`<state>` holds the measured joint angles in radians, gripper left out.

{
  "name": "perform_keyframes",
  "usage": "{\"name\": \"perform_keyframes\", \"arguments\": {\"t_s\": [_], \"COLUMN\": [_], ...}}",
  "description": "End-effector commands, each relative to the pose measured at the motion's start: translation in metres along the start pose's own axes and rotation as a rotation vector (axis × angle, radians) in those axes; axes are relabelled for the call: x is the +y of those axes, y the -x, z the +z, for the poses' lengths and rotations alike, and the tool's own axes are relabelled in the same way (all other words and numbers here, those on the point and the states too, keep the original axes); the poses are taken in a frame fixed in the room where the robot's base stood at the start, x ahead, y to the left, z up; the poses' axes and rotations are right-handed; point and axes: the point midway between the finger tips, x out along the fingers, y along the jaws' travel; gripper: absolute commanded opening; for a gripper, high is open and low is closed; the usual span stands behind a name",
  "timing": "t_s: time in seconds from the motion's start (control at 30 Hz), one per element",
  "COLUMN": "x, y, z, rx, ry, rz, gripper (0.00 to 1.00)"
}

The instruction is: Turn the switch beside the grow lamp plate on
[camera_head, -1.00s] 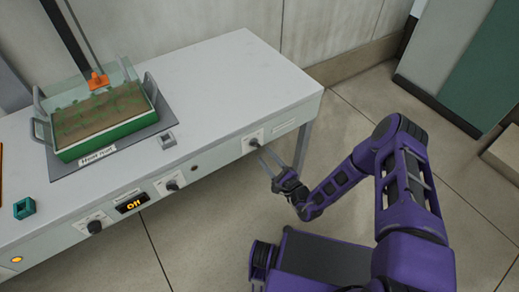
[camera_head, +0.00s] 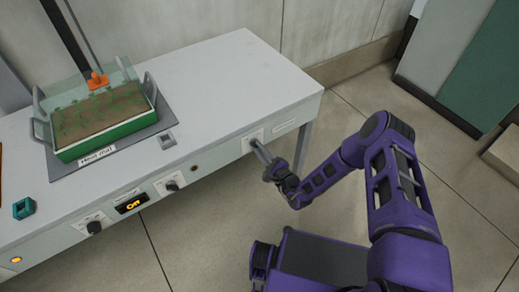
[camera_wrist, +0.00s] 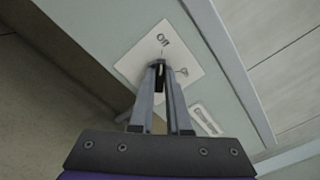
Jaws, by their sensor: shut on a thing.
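The switch sits on a white square plate (camera_head: 252,139) at the right end of the bench's front panel. In the wrist view the plate (camera_wrist: 140,66) carries the word "Off" and a second mark that is hard to read. A separate label plate (camera_head: 284,127) is beside it; it also shows in the wrist view (camera_wrist: 208,119), its text unreadable. My gripper (camera_head: 256,145) reaches the switch from the front. In the wrist view my gripper (camera_wrist: 160,66) is shut on the dark switch knob (camera_wrist: 160,78), which the fingertips mostly hide.
Other dark knobs (camera_head: 171,186) (camera_head: 94,227) and a lit orange display (camera_head: 131,205) are further left on the panel. A planted tray (camera_head: 100,122) on a heat mat and a small teal block (camera_head: 24,208) stand on the bench top (camera_head: 230,85). Its right half is clear.

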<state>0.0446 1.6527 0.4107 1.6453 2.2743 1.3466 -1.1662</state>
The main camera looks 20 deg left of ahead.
Motion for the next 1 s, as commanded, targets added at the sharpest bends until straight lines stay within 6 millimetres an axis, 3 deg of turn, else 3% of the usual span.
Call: {"name": "perform_keyframes", "arguments": {"t_s": [0.47, 1.0], "x": [-0.0003, -0.0008], "y": [0.0005, 0.0009], "z": [-0.0007, -0.0018], "rx": [0.000, 0.002], "ry": [-0.046, -0.473], "rz": [-0.002, -0.003], "gripper": [0.00, 0.00]}}
